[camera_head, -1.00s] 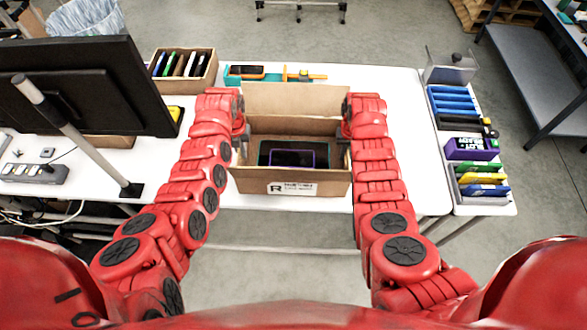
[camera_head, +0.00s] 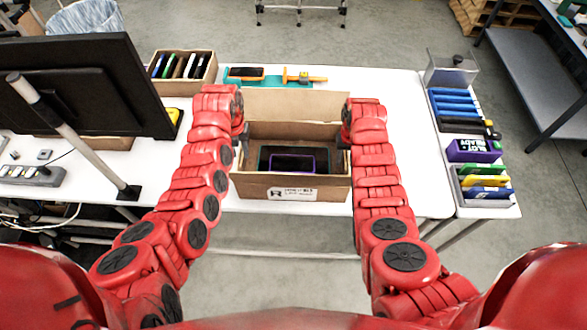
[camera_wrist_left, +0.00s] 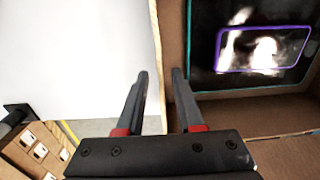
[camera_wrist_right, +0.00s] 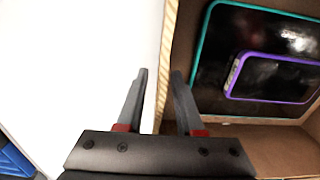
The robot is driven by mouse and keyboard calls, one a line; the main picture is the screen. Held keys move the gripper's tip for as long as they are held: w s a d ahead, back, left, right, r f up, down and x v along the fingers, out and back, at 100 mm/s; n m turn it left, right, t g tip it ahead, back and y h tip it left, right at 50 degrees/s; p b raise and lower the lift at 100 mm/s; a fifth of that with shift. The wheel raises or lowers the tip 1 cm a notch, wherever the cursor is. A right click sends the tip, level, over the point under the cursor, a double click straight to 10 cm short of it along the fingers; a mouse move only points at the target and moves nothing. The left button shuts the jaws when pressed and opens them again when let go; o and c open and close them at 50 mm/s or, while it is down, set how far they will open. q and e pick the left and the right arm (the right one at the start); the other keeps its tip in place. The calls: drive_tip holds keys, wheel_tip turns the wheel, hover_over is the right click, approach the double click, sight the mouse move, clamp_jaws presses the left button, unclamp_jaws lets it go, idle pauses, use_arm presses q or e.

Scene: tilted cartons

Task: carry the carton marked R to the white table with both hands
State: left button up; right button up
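The carton marked R (camera_head: 252,186) is an open brown box with a raised back flap, standing on a white table (camera_head: 408,132). A teal-edged tablet and a purple-edged phone (camera_head: 293,163) lie inside it. My left gripper (camera_head: 243,137) is at the carton's left wall. In the left wrist view its two fingers (camera_wrist_left: 160,75) stand apart, astride the wall's rim. My right gripper (camera_head: 346,136) is at the right wall. In the right wrist view its fingers (camera_wrist_right: 159,74) also stand apart, astride the rim, with a visible gap outside the wall.
A black monitor (camera_head: 85,88) stands at the left. A box of upright folders (camera_head: 183,77) and a teal tray (camera_head: 275,83) lie behind the carton. A narrow white side table at the right carries blue items (camera_head: 453,104) and a purple box (camera_head: 473,150).

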use_arm(q)
wheel_tip(320, 180, up, 9)
drive_tip(key=shift+f, duration=0.1)
use_arm(e)
wheel_tip(320, 180, up, 12)
idle(0.5)
idle(0.5)
